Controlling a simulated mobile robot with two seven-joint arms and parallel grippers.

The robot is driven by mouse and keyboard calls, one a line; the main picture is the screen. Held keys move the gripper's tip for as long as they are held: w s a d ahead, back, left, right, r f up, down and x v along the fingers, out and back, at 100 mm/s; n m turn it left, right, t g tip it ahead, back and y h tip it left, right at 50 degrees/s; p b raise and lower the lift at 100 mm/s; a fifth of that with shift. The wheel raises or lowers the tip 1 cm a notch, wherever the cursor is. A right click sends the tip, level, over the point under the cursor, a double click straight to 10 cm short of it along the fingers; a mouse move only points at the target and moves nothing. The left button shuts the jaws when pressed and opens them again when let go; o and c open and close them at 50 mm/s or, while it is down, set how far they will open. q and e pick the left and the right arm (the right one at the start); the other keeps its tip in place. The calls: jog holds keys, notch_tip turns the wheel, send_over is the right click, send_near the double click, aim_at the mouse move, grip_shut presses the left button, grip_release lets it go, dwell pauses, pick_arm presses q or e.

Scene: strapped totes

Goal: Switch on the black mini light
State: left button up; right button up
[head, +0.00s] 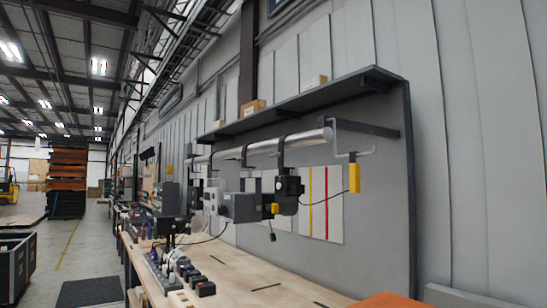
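I cannot make out for certain which thing is the black mini light. A black boxy device (288,190) hangs from the rail above the workbench, beside a grey box (238,207). Small dark blocks (205,288) sit in a row near the front edge of the workbench (255,270). No lit lamp shows on any of these things. Neither of my grippers is in view.
A dark shelf (310,98) and a metal rail (262,146) run along the wall above the bench. A yellow piece (355,178) hangs at the right. A black mat (90,292) and a black case (15,265) are on the floor at left.

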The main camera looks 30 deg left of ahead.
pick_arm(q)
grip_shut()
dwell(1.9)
